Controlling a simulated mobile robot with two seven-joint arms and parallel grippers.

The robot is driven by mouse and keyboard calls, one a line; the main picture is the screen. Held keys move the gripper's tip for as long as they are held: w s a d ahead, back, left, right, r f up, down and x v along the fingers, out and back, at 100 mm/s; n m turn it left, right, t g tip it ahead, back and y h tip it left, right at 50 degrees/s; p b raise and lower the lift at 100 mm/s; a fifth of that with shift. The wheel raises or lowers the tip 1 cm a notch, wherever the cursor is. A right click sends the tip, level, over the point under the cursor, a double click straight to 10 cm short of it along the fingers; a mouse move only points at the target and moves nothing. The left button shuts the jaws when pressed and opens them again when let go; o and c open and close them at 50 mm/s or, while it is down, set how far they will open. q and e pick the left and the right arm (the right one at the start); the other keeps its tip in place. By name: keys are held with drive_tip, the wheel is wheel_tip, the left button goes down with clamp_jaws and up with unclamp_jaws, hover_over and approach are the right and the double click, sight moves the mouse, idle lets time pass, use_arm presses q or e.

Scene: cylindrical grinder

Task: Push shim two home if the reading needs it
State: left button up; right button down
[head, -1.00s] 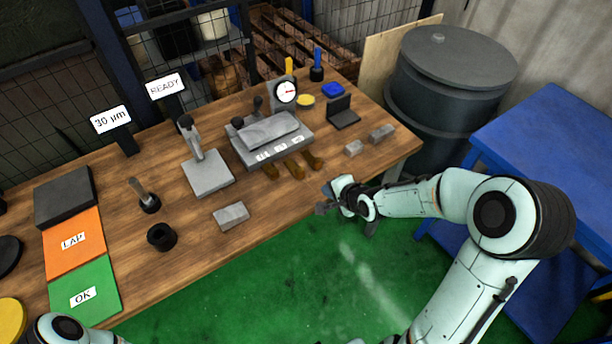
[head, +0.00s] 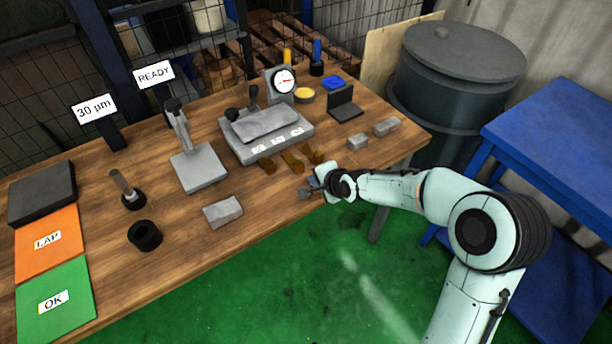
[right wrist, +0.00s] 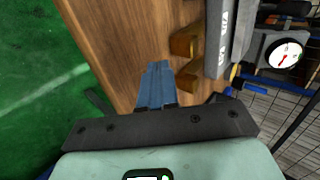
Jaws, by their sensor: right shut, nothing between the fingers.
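The grey fixture (head: 238,149) stands on the bench with a grey block (head: 265,125) on top and several small number labels on its front. Three brass shims stick out of its front: left (head: 266,166), middle (head: 293,161) and right (head: 313,154). I cannot clearly read which number belongs to which. My right gripper (head: 308,191) is shut and empty at the bench's front edge, just short of the shims. In the right wrist view its blue fingers (right wrist: 157,66) point along the bench beside two shims, apart from them. A sign (head: 94,109) reads 30 µm. My left gripper is out of view.
A dial gauge (head: 284,81) with a red needle stands behind the fixture. A READY sign (head: 154,74) is at the back. Grey blocks (head: 386,127) (head: 357,142) lie right of the shims, another block (head: 222,211) left. A grey stand (head: 199,170) is left of the fixture.

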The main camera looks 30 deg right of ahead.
sight(300, 170)
drive_tip(key=w, duration=0.3)
drive_tip(key=shift+w+a+f+b, duration=0.2)
drive_tip(key=shift+w+f+b, duration=0.1)
drive_tip(key=shift+b, duration=0.05)
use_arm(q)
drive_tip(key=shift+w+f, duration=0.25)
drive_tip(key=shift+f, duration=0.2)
use_arm(e)
drive_tip(key=shift+w, duration=0.5)
drive_tip(key=w, duration=0.5)
drive_tip(key=shift+a+b, duration=0.2)
drive_tip(key=shift+b, duration=0.1)
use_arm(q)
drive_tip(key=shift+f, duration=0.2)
use_arm(e)
drive_tip(key=shift+r, duration=0.1)
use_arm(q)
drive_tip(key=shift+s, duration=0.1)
use_arm(e)
drive_tip(key=shift+s, duration=0.1)
